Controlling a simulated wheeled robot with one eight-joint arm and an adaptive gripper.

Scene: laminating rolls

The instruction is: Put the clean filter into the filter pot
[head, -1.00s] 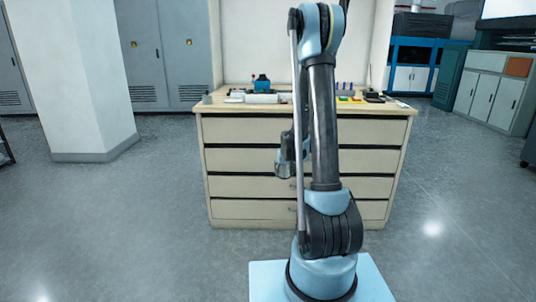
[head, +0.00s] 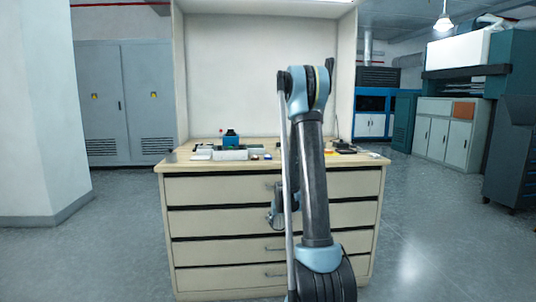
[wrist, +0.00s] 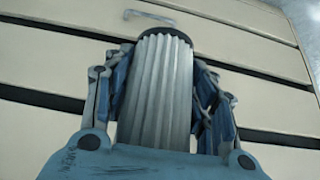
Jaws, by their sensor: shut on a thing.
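A pleated grey-white filter (wrist: 157,92) with a dark end cap sits between the fingers of my gripper (wrist: 160,85) in the wrist view. The fingers are shut on it from both sides. I cannot pick out the filter pot in either view.
A workbench (head: 275,208) with several drawers stands ahead. Its top holds a blue device (head: 231,139), a white block (head: 230,155) and small items. A white pillar (head: 35,120) is at left. Grey cabinets (head: 122,100) stand behind. Floor (head: 425,240) at right is open.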

